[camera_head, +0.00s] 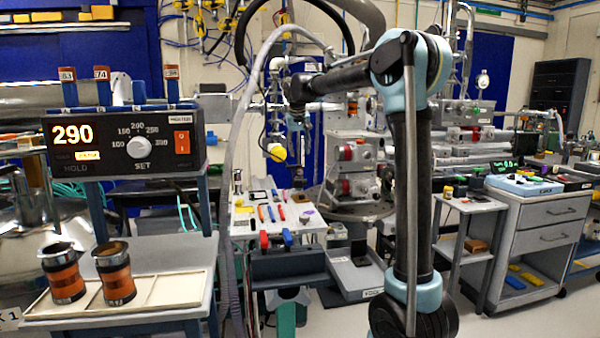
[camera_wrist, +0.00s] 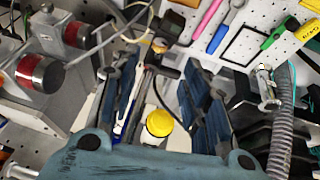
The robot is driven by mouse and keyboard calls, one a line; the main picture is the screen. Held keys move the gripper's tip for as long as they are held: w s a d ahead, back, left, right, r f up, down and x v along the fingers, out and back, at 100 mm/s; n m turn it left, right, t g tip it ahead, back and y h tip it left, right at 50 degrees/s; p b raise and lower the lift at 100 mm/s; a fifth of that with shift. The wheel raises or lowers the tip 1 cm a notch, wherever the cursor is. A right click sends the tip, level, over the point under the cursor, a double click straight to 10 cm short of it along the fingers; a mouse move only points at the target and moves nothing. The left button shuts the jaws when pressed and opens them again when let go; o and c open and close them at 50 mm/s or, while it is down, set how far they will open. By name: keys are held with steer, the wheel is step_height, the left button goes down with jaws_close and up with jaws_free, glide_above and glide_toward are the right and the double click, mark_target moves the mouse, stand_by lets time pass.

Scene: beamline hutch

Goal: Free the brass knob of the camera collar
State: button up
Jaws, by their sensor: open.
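My gripper (camera_wrist: 165,105) is open in the wrist view, with its two dark blue fingers apart. A round yellow knob-like cap (camera_wrist: 159,123) shows between the fingers, and I cannot tell its distance from them. A smaller brass-coloured piece (camera_wrist: 159,46) sits farther up on a dark rod, beside a small black block (camera_wrist: 168,26). I cannot tell for sure which of the two is the brass knob, and I cannot make out the collar.
Red-capped grey housings (camera_wrist: 40,73) stand left in the wrist view. A ribbed hose (camera_wrist: 281,125) and a metal fitting (camera_wrist: 265,88) are at right. A white pegboard (camera_head: 243,226) holds coloured tools. A grey drawer cart (camera_head: 548,235) stands right; a heater controller (camera_head: 125,142) stands left.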

mark_target(299, 171)
steer(key=x, duration=1.1)
steer(key=shift+f, duration=0.15)
jaws_close()
